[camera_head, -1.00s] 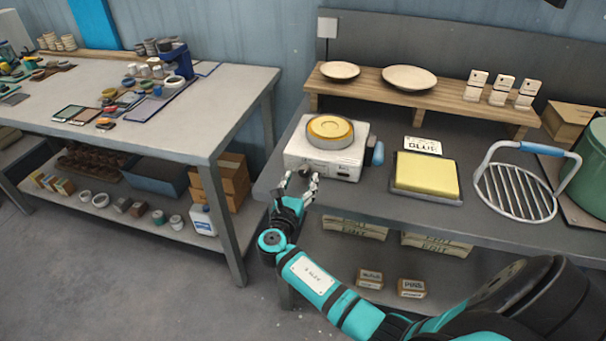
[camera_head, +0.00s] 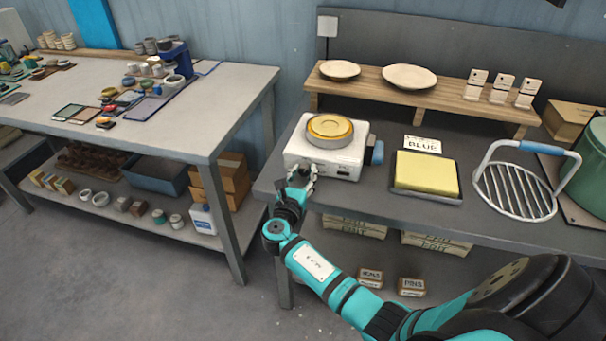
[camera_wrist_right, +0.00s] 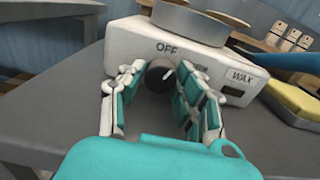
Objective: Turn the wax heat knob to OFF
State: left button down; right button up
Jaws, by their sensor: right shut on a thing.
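The wax heater is a white box (camera_head: 326,158) near the left end of the right bench, with a round pan of yellow wax (camera_head: 329,127) on top. In the right wrist view its front face (camera_wrist_right: 130,48) shows the labels OFF and WAX. The dark round knob (camera_wrist_right: 158,77) sits on that face below OFF, with a light pointer mark tilted to the upper right. My right gripper (camera_wrist_right: 160,82) is shut on the knob, one finger on each side. It also shows at the heater's front in the head view (camera_head: 302,174). My left gripper is not in view.
A yellow sponge-like block (camera_head: 427,172) on a dark tray and a wire rack (camera_head: 517,190) with a blue handle stand to the right. A wooden shelf (camera_head: 440,97) with plates runs behind. The bench front between heater and tray is clear.

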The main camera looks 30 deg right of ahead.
jog(key=n+p, duration=0.4)
jog(key=p, duration=0.1)
jog(key=shift+r, duration=0.3)
grip_shut()
jog(key=shift+f+n+p, duration=0.25)
jog(key=shift+n+p, duration=0.35)
jog(key=shift+p, duration=0.05)
grip_release()
jog(key=shift+f, duration=0.1)
jog(key=o, duration=1.1)
jog(key=shift+o, duration=0.2)
jog(key=shift+s+a, duration=0.15)
jog(key=v, duration=1.1)
jog(key=shift+s+a, duration=0.25)
